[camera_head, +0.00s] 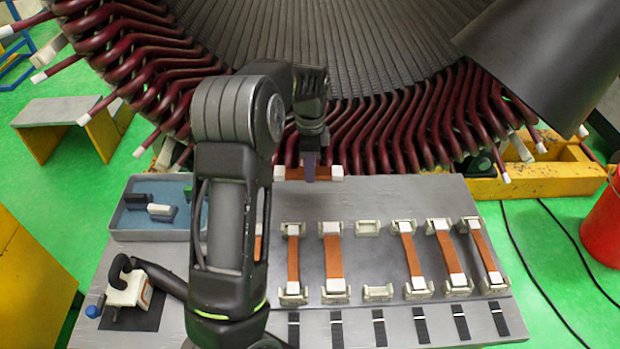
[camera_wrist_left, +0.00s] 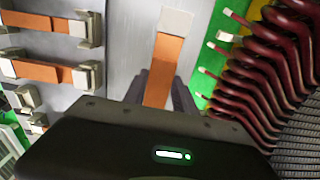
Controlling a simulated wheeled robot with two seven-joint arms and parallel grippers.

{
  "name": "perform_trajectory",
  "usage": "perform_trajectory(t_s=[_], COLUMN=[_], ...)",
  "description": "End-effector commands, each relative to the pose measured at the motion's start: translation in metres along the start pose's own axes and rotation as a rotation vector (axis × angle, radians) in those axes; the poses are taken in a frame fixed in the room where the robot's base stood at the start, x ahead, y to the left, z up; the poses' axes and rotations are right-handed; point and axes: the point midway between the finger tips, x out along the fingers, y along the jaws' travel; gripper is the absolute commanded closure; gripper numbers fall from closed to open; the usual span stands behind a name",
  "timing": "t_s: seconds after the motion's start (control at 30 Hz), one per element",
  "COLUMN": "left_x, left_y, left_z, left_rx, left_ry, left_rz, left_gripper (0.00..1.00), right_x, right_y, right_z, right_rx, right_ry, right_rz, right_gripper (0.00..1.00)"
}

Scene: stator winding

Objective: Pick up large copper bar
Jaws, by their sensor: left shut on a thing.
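A copper bar with white ends (camera_head: 325,173) is held in my left gripper (camera_head: 310,172), above the far edge of the grey table (camera_head: 400,190). In the left wrist view the same bar (camera_wrist_left: 164,70) stands out between the dark fingers (camera_wrist_left: 165,92), its white tip at the top. The left gripper is shut on it. More copper bars (camera_head: 333,256) lie in pale holders on the table. One pair of holders (camera_head: 377,292) in the middle of the row is empty. My left arm hides part of the row's left side. My right gripper is not in view.
The large stator with dark red coil ends (camera_head: 420,130) rises just behind the table. A grey-blue tray (camera_head: 140,218) with small blocks is at the table's left. A white clamp-like tool (camera_head: 125,290) lies front left. Black strips (camera_head: 420,325) line the front edge.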

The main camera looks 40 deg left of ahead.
Motion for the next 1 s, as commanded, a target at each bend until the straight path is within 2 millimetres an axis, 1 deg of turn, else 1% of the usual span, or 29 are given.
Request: perform_trajectory(t_s=[0.03,0.1,0.2,0.9,1.0], left_x=[-0.009,-0.015,-0.02,-0.021,-0.025], left_y=[-0.002,-0.001,-0.001,-0.001,-0.003], left_z=[-0.001,0.0,0.0,0.001,0.004], left_rx=[0.0,0.0,0.0,-0.003,-0.009], left_ry=[0.002,0.001,0.0,0.001,0.001], left_rz=[-0.006,-0.005,-0.003,-0.003,-0.005], left_gripper=[1.0,1.0,1.0,1.0,1.0], right_x=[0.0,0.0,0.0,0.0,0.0], right_y=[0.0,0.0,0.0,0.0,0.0], right_z=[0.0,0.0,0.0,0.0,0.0], right_rx=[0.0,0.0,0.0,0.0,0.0], right_ry=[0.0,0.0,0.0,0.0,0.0], right_rz=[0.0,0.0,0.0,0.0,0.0], right_gripper=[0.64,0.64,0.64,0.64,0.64])
